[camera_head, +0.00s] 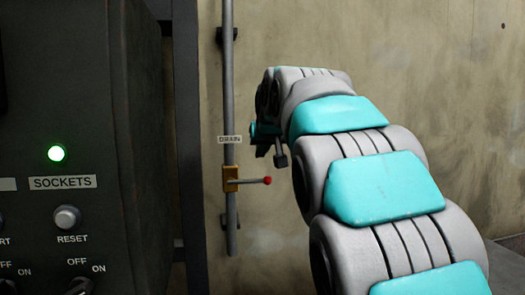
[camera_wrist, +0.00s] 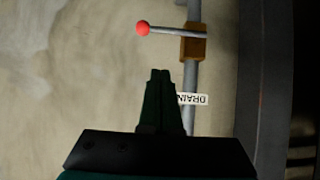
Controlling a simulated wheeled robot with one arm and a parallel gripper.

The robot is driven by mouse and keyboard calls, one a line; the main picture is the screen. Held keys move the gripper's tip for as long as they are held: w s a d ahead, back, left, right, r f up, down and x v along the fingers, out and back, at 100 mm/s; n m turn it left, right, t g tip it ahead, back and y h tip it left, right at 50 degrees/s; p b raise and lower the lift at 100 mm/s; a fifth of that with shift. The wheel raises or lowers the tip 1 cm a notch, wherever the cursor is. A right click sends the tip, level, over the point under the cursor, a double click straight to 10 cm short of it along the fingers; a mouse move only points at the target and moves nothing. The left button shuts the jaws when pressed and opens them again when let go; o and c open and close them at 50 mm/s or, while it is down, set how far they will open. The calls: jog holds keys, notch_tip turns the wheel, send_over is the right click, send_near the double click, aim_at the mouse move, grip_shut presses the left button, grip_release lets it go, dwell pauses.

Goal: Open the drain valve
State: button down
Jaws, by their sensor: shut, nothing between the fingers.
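The drain valve has a brass body (camera_head: 231,179) on a vertical grey pipe (camera_head: 229,80). Its grey lever (camera_head: 249,181) sticks out to the right, across the pipe, and ends in a red knob (camera_head: 267,180). A white DRAIN label (camera_head: 230,139) sits on the pipe above the valve. The wrist view shows the scene upside down, with the brass body (camera_wrist: 194,42), the lever (camera_wrist: 172,31) and the red knob (camera_wrist: 143,28). My gripper (camera_wrist: 160,73) is shut and empty, its fingertips appearing short of the lever and apart from it. In the head view my arm largely hides the gripper.
A dark control cabinet (camera_head: 140,130) with a lit green lamp (camera_head: 56,153) and a RESET button (camera_head: 67,217) stands on the left. A dark upright post (camera_head: 187,120) is close left of the pipe. The wall (camera_head: 440,70) behind is bare.

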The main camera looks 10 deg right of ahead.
aim_at(249, 182)
jog(key=w+f, duration=0.5)
jog(key=f, duration=0.2)
jog(key=shift+w, duration=0.35)
jog(key=shift+d+f+m+y, duration=0.1)
jog(key=shift+f+m+y, duration=0.2)
jog(key=shift+f, duration=0.15)
jog(key=a+f+m+t+y+b, duration=0.3)
jog(key=a+f+m+y+b, duration=0.1)
jog(key=f+m+y+b, duration=0.5)
jog(key=shift+f+m, duration=0.35)
jog(key=shift+m, duration=0.05)
dwell(0.8)
jog(key=shift+a+b, duration=0.25)
jog(key=shift+b, duration=0.15)
jog(key=shift+d, duration=0.1)
dwell(0.3)
